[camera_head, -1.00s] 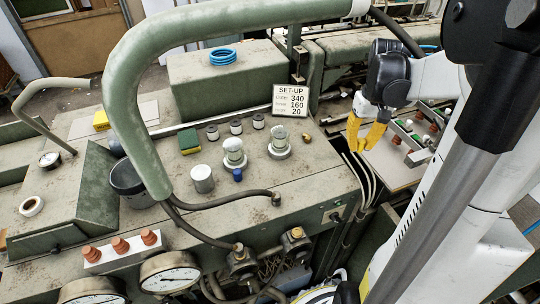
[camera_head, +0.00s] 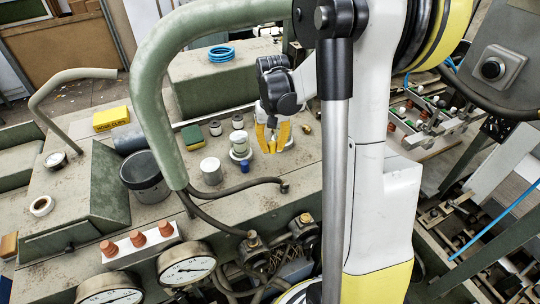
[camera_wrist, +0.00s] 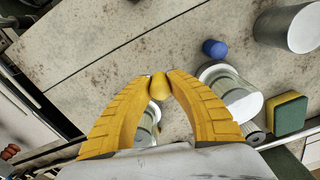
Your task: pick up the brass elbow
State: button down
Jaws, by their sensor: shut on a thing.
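My gripper (camera_head: 271,145) hangs over the green machine top, among the metal knobs. In the wrist view its two yellow fingers (camera_wrist: 160,76) are closed on a small, smooth, golden-yellow piece (camera_wrist: 158,88). Only its rounded body shows, so I cannot tell whether it is the brass elbow. In the head view the piece is too small to make out. A small brass-coloured thing (camera_head: 306,129) lies on the machine top just right of my gripper; its shape is unclear.
A metal knob (camera_head: 240,146) stands close left of the fingers, with a blue cap (camera_head: 245,166) and grey cylinder (camera_head: 211,171) nearby. A green-yellow sponge (camera_head: 192,137) and dark cup (camera_head: 145,178) are farther left. A thick green pipe (camera_head: 158,110) arches across in front.

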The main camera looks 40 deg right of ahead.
aim_at(271, 161)
notch_tip(271, 161, down, 4)
jog(key=shift+w+a+f, duration=0.1)
jog(key=shift+w+f, duration=0.05)
dwell(0.3)
jog(key=c, duration=1.7)
grip_release()
jog(key=shift+f, duration=0.15)
jog(key=shift+c, duration=0.2)
jog(key=o, duration=0.4)
